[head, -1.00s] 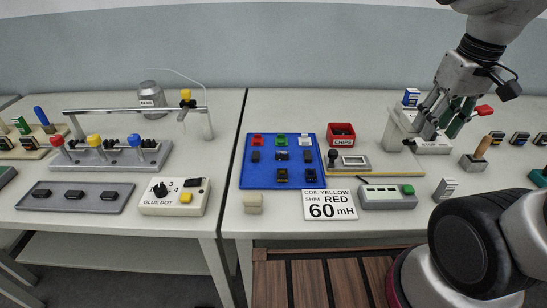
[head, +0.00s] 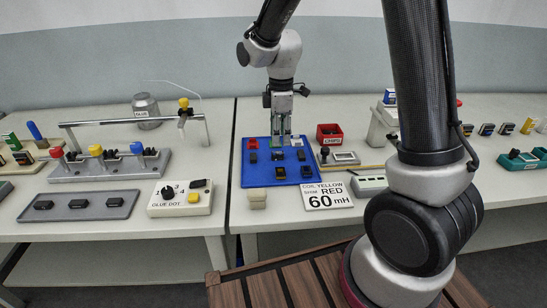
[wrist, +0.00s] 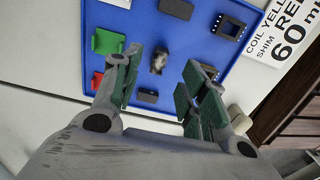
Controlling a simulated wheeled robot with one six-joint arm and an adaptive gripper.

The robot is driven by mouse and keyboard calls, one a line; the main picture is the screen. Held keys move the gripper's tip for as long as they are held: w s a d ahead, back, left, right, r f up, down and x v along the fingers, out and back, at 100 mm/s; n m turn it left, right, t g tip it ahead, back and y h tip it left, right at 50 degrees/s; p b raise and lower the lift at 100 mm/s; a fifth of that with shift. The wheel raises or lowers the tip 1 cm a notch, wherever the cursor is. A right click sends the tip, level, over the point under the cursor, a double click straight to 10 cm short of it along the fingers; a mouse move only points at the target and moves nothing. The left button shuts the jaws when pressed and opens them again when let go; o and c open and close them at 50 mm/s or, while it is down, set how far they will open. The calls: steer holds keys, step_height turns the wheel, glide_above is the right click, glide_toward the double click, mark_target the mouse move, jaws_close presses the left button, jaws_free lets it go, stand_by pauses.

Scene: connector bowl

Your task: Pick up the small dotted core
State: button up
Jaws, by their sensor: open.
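My gripper (head: 281,137) is open and points down over the blue tray. In the wrist view its fingers (wrist: 163,78) straddle a small dark piece with a pale, mottled top (wrist: 158,60), which lies beyond the tips and apart from them. It could be the dotted core, but I cannot make out dots clearly. Other small dark pieces lie around it: a plain block (wrist: 148,95) nearer the left finger, one at the top (wrist: 178,8), a square one with notched edges (wrist: 228,25), and another (wrist: 207,70) partly behind the right finger.
The blue tray (head: 241,178) also holds a green holder (wrist: 107,40) and a red holder (wrist: 97,80). A "60 mH" card (head: 326,196) lies in front. A red chips box (head: 329,133) stands behind right, and a beige block (head: 257,198) sits near the table edge.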

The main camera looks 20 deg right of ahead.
mark_target(278, 152)
steer(key=f, duration=0.6)
steer(key=shift+a+f, duration=0.2)
steer(key=shift+a, duration=0.15)
jaws_close()
